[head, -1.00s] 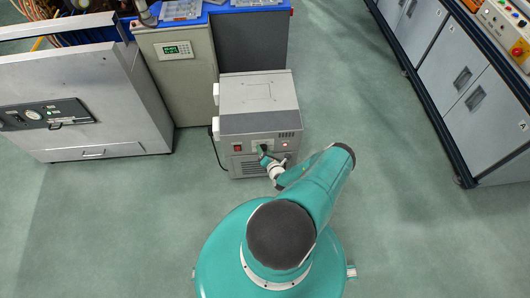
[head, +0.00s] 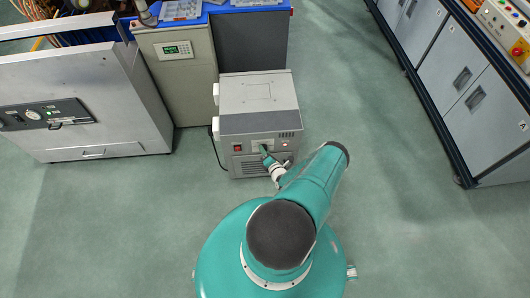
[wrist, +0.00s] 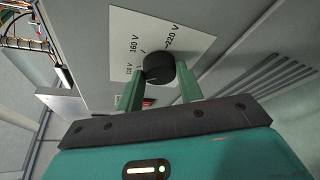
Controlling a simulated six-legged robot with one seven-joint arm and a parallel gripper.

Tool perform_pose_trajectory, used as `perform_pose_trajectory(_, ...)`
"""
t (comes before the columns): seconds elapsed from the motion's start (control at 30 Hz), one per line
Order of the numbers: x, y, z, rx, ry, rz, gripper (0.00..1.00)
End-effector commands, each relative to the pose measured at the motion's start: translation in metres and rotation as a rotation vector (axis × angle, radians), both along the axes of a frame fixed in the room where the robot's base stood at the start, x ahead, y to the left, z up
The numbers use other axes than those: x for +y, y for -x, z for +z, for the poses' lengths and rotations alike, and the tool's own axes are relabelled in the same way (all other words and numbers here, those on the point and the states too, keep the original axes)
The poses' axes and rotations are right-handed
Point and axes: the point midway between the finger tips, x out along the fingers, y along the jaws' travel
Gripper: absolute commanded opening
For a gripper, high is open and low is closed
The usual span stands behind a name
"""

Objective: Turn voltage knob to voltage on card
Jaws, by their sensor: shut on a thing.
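The black round voltage knob (wrist: 158,68) sits on a white label plate (wrist: 125,22) printed with 110 V, 160 V and 220 V. My gripper (wrist: 159,72) is shut on the knob, with one green finger on each side. I cannot tell which marking the knob's pointer faces. In the head view, the knob is on the front panel of a grey box-shaped machine (head: 258,95), and my gripper (head: 265,156) reaches that panel from the front right. The knob itself is hidden there by my gripper. I cannot make out a voltage card in either view.
The machine's front has a red switch (head: 238,148), a small red light (head: 285,144) and vent slots. A beige cabinet with a green display (head: 174,50) stands behind it. A large grey cabinet (head: 85,95) is at left, a console (head: 480,95) at right. The floor between is clear.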

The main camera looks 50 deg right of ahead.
Motion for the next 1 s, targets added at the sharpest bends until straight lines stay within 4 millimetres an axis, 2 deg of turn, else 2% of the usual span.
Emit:
perform_pose_trajectory(0.37,-0.001,0.001,0.000,-0.018,-0.016,0.000,0.14)
perform_pose_trajectory(0.4,-0.001,0.001,0.000,-0.018,-0.016,0.000,0.42)
perform_pose_trajectory(0.5,-0.001,0.000,0.000,-0.018,-0.016,0.000,0.58)
perform_pose_trajectory(0.83,0.001,0.003,0.000,-0.018,-0.017,0.001,0.58)
perform_pose_trajectory(1.0,0.010,0.021,0.004,-0.018,-0.018,-0.001,0.58)
